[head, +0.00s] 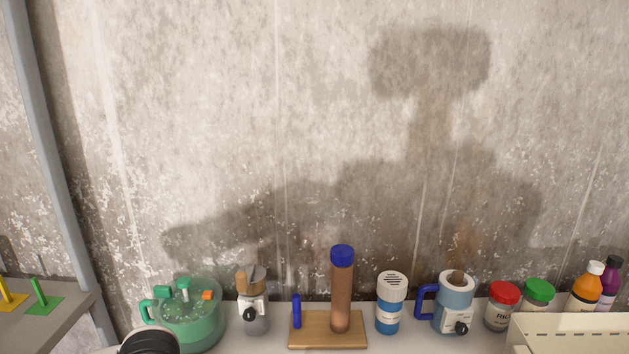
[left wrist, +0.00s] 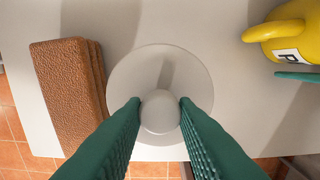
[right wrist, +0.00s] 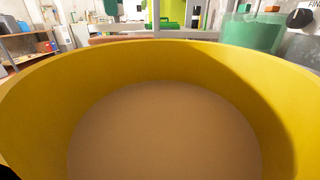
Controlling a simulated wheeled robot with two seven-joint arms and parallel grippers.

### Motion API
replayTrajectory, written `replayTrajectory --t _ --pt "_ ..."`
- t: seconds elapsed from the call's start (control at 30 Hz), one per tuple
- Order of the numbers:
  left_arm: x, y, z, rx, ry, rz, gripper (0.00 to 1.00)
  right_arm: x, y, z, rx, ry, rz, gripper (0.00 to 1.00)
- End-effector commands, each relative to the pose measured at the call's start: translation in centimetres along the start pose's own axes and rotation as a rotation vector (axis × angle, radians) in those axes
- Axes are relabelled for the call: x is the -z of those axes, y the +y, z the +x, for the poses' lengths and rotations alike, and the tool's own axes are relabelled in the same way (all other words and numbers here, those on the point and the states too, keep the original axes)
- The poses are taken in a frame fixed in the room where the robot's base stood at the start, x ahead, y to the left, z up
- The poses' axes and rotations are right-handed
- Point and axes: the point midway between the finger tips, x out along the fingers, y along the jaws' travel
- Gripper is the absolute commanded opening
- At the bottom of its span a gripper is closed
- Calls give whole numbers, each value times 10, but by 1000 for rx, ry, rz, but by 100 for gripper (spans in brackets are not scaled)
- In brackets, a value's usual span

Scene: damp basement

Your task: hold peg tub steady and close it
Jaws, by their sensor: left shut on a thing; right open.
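In the left wrist view a round pale grey lid (left wrist: 130,75) with a ball-shaped knob (left wrist: 160,112) lies below my left gripper (left wrist: 160,112). Its green ribbed fingers are shut on the knob. I cannot tell whether the lid touches the table. The yellow tub (left wrist: 288,32), with part of a white label, shows at the top right, apart from the lid. The right wrist view looks into the open yellow tub (right wrist: 285,95); its inside is plain tan. A teal strip beside the tub looks like a finger of my right gripper (left wrist: 300,76), open.
A rough brown block (left wrist: 62,90) lies left of the lid. The table's front edge is close below. Along the wall stand a green pot (head: 195,325), a wooden board (head: 327,341) with a tall brown tube (head: 342,295), a blue shaker (head: 389,315) and several jars and bottles.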

Motion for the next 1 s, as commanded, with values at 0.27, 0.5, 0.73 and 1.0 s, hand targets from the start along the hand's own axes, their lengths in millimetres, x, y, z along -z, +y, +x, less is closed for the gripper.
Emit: replayTrajectory --t 0.27,0.5,0.73,1.0 --pt "0 0 0 0 0 0 4 0 0 2 0 0 0 100" --pt "0 0 0 0 0 0 4 0 0 2 0 0 0 66" --pt "0 0 0 0 0 0 4 0 0 2 0 0 0 100" --pt "0 0 0 0 0 0 4 0 0 -6 1 1 -1 100"
